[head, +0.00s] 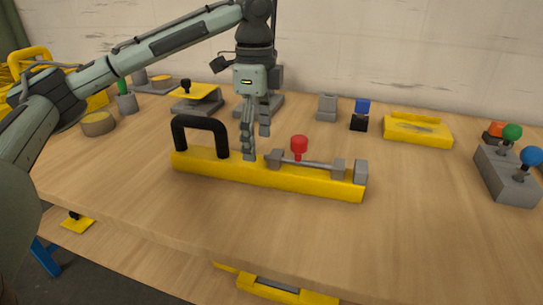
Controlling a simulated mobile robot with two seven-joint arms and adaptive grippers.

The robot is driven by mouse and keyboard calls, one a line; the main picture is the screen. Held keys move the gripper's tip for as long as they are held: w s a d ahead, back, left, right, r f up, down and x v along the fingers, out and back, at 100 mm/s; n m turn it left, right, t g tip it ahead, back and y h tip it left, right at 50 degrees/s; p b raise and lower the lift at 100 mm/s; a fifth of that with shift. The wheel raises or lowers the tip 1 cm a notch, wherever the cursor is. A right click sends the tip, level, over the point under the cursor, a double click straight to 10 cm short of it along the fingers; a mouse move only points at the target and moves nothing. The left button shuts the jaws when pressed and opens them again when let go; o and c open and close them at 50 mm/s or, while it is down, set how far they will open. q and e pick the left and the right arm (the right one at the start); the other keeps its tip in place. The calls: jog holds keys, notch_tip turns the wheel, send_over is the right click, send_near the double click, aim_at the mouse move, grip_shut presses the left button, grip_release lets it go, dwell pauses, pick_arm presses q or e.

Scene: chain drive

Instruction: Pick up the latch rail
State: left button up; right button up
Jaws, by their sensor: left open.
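The latch rail (230,170) is a long yellow bar lying on the wooden table (180,215) in the middle of the head view. A black arched handle (201,122) stands on its left end. A grey rod with a red knob (299,146) and grey blocks sits on its right half. My left gripper (257,143) points down over the middle of the rail, between the handle and the red knob. Its fingers are apart with nothing seen between them. The near fingertip overlaps the rail in the picture; I cannot tell whether it touches. My right gripper is not in view.
Behind the rail are a grey block (327,107), a blue and black block (361,113) and a yellow plate (417,131). A grey box with coloured knobs (507,176) stands at the right. The table in front of the rail is clear up to its edge.

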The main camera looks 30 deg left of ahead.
aim_at(257, 161)
pick_arm(q)
jog(key=f, duration=0.4)
jog(key=shift+s+a+f, duration=0.1)
jog(key=shift+a+f, duration=0.1)
jog(key=shift+a, duration=0.05)
notch_tip(257, 161, down, 2)
jog(key=shift+f, duration=0.35)
grip_shut()
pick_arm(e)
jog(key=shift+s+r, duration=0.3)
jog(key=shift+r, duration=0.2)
